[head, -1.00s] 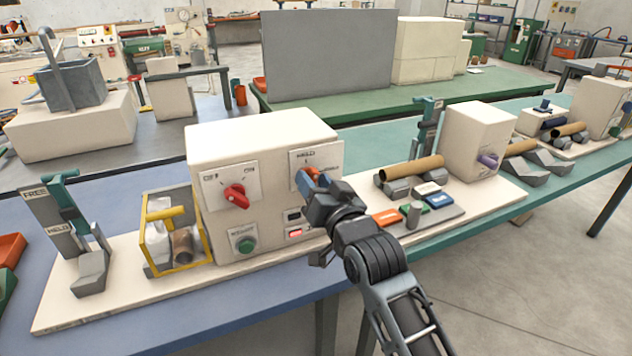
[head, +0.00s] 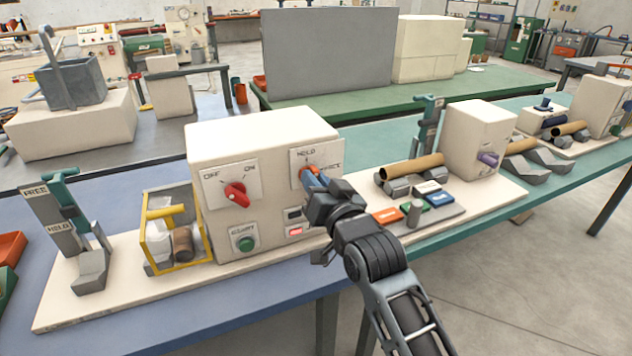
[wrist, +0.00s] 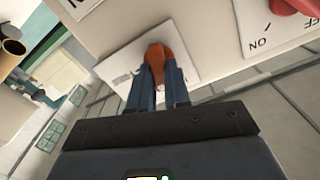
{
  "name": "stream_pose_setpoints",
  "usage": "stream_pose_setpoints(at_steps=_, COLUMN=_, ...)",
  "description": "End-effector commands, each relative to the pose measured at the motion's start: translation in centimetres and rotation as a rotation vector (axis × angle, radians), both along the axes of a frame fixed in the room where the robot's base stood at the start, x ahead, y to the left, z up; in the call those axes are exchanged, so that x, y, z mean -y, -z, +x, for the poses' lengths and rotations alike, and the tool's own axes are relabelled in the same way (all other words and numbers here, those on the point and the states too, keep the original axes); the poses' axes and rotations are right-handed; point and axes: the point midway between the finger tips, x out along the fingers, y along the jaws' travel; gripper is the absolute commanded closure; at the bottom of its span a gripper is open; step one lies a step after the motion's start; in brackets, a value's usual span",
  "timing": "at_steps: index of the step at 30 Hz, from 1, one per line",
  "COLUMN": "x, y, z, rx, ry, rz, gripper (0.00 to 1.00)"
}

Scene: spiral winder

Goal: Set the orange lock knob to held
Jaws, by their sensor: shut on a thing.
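The orange lock knob (head: 305,173) sits on a white label plate (head: 330,157) on the front of the cream control box, at its right side. HOLD is printed at the top of the plate; lettering at the right is partly covered by my gripper. My gripper (head: 315,181) is at the knob, with its blue fingers shut on it. In the wrist view the knob (wrist: 160,54) shows between the two fingertips, against its plate (wrist: 195,62). The fingers hide part of the knob, so its exact pointing direction is hard to tell.
A red OFF/ON knob (head: 236,194) is left of the orange knob. A green button (head: 245,243) and a red-lit indicator (head: 295,231) are below. A yellow-framed guard (head: 148,262) stands left of the box. Coloured blocks (head: 438,200) lie to the right.

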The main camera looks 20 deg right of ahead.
Motion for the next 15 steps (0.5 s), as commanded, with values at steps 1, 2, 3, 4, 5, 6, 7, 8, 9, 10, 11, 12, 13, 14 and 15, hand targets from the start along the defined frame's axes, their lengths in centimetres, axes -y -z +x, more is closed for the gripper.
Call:
stream_pose_setpoints(at_steps=1, x=0.03, y=0.04, z=-0.01, rx=0.0, ry=0.001, rz=-0.037, gripper=1.0)
stream_pose_setpoints(at_steps=2, x=0.01, y=0.04, z=-0.01, rx=0.0, ry=0.001, rz=-0.066, gripper=1.0)
stream_pose_setpoints(at_steps=3, x=-0.03, y=0.04, z=-0.01, rx=0.0, ry=0.0, rz=-0.108, gripper=1.0)
stream_pose_setpoints(at_steps=4, x=-0.04, y=0.04, z=-0.01, rx=0.0, ry=0.001, rz=-0.139, gripper=1.0)
stream_pose_setpoints(at_steps=5, x=-0.04, y=0.04, z=-0.01, rx=0.0, ry=0.001, rz=-0.17, gripper=1.0)
stream_pose_setpoints(at_steps=6, x=-0.04, y=0.03, z=-0.01, rx=0.0, ry=0.001, rz=-0.21, gripper=1.0)
stream_pose_setpoints(at_steps=7, x=-0.06, y=0.03, z=-0.01, rx=0.0, ry=0.001, rz=-0.236, gripper=1.0)
stream_pose_setpoints(at_steps=8, x=-0.1, y=0.03, z=-0.01, rx=-0.001, ry=0.001, rz=-0.261, gripper=1.0)
stream_pose_setpoints(at_steps=9, x=-0.15, y=0.02, z=-0.01, rx=-0.001, ry=0.0, rz=-0.289, gripper=1.0)
stream_pose_setpoints(at_steps=10, x=-0.17, y=0.03, z=-0.01, rx=-0.001, ry=0.0, rz=-0.308, gripper=1.0)
stream_pose_setpoints(at_steps=11, x=-0.18, y=0.02, z=-0.01, rx=-0.001, ry=0.0, rz=-0.322, gripper=1.0)
stream_pose_setpoints(at_steps=12, x=-0.19, y=0.02, z=-0.01, rx=-0.001, ry=0.0, rz=-0.337, gripper=1.0)
stream_pose_setpoints(at_steps=13, x=-0.19, y=0.02, z=-0.01, rx=-0.001, ry=0.0, rz=-0.344, gripper=1.0)
stream_pose_setpoints(at_steps=14, x=-0.19, y=0.02, z=-0.01, rx=-0.001, ry=0.0, rz=-0.349, gripper=1.0)
stream_pose_setpoints(at_steps=15, x=-0.19, y=0.02, z=-0.01, rx=-0.001, ry=0.0, rz=-0.352, gripper=1.0)
